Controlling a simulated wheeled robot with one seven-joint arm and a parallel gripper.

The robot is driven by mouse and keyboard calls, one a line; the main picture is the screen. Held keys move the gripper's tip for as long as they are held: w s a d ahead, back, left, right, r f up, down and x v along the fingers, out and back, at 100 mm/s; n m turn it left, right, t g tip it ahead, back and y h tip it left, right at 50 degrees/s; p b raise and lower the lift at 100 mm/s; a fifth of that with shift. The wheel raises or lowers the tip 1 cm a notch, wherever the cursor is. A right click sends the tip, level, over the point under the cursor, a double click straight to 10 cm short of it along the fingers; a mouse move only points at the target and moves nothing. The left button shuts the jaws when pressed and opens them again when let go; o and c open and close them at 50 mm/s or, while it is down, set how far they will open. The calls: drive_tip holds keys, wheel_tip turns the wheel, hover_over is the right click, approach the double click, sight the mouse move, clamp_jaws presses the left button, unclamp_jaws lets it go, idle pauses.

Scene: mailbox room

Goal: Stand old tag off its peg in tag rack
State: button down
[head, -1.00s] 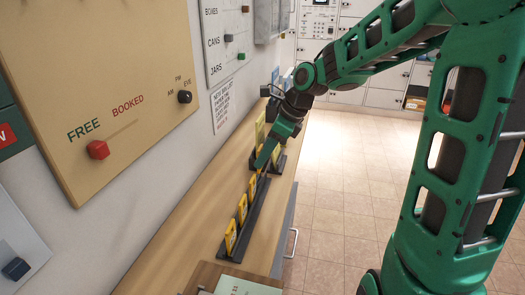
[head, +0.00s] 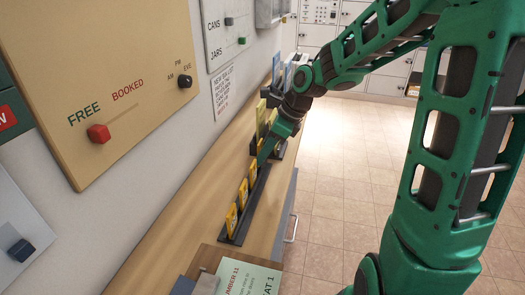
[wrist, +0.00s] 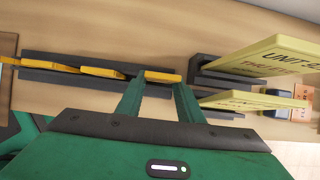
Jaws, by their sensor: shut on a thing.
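The tag rack (head: 247,212) is a long dark rail on the wooden counter, with several yellow tags along it. My gripper (head: 261,158) is at the far part of the rail. In the wrist view my gripper (wrist: 160,88) is shut on a yellow tag (wrist: 163,77), seen edge-on between the fingertips. The held tag is at the rack; I cannot tell whether it still touches a peg. Two other yellow tags (wrist: 102,72) stand left of it in the wrist view. No wording shows on the held tag, and the pegs are hidden.
Large pale yellow cards (wrist: 275,57) in a dark holder (wrist: 208,66) stand close right of my fingers. The wall with a tan board (head: 100,60) runs along the counter's left. A green paper (head: 248,277) lies at the near end. The floor at right is clear.

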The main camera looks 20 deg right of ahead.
drive_tip(key=shift+s+d+f, duration=0.1)
drive_tip(key=shift+s+f, duration=0.15)
drive_tip(key=c, duration=1.2)
unclamp_jaws()
drive_tip(key=shift+w, duration=0.15)
drive_tip(key=shift+o, duration=0.2)
drive_tip(key=shift+r, duration=0.1)
drive_tip(key=shift+d+r, duration=0.15)
drive_tip(key=shift+r, duration=0.3)
drive_tip(key=v, duration=0.9)
drive_tip(key=shift+d+r, duration=0.15)
drive_tip(key=shift+r, duration=0.1)
drive_tip(key=s+d+f+n+g+h, duration=0.1)
drive_tip(key=s+d+n, duration=0.3)
drive_tip(key=s, duration=0.5)
drive_tip(key=s+d+f+n+g+h, duration=0.1)
drive_tip(key=s+d+f+n, duration=0.2)
drive_tip(key=s+n, duration=0.5)
drive_tip(key=s+d+f+n+g+h, duration=0.1)
drive_tip(key=s+d+n, duration=0.4)
drive_tip(key=s, duration=0.6)
drive_tip(key=shift+d+f+n+h, duration=0.2)
drive_tip(key=shift+f+n+h, duration=0.3)
drive_tip(key=shift+f+n, duration=0.35)
